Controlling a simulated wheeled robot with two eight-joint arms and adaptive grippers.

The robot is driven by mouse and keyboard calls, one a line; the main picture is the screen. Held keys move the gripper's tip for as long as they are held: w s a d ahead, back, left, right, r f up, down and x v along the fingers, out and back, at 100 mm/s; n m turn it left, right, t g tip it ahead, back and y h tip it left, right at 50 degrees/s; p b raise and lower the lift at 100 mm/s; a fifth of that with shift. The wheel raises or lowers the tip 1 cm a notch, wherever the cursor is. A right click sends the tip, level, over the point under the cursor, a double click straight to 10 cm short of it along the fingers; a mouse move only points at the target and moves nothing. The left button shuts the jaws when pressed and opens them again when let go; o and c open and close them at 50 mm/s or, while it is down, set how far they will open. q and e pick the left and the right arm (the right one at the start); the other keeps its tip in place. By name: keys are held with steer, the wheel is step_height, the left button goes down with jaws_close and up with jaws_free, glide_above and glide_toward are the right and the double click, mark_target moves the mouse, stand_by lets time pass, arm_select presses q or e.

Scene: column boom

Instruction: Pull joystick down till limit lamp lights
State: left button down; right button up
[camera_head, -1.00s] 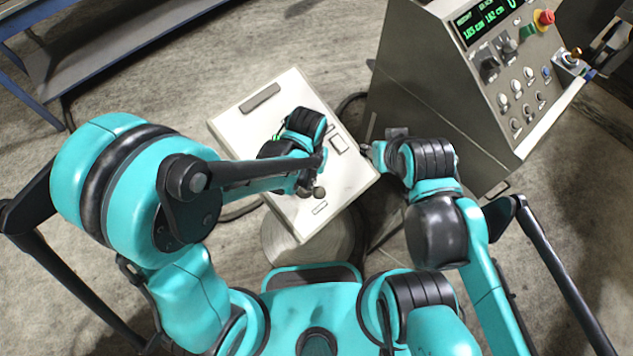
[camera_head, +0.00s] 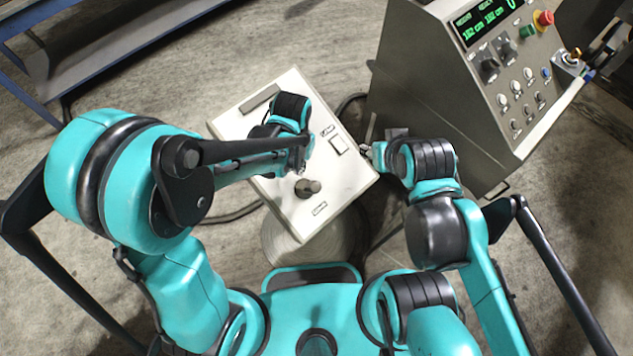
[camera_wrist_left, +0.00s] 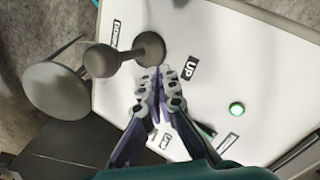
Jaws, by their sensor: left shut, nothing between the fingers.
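The joystick (camera_head: 308,187), a dark stick with a round knob, stands on the pale control box (camera_head: 338,205) in the head view. In the left wrist view its knob (camera_wrist_left: 103,60) leans out from a round base. My left gripper (camera_head: 300,170) is over the box, just beyond the joystick. In the wrist view its fingers (camera_wrist_left: 165,75) are together and empty, beside the joystick base and apart from the knob. A green lamp (camera_wrist_left: 236,109) glows on the box; its label is unreadable. My right gripper (camera_head: 372,153) is by the box's right edge; its fingers are unclear.
A grey console (camera_head: 435,85) with a green display (camera_head: 483,22), knobs, lamps and a red button (camera_head: 544,17) stands at the right. A blue-framed bench (camera_head: 110,55) is at the upper left. The box rests on a round pedestal (camera_head: 310,245). Cables lie on the floor.

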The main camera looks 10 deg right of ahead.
arm_select(q)
step_height(320, 180, up, 7)
steer(key=p, duration=0.4)
steer(key=shift+p, duration=0.4)
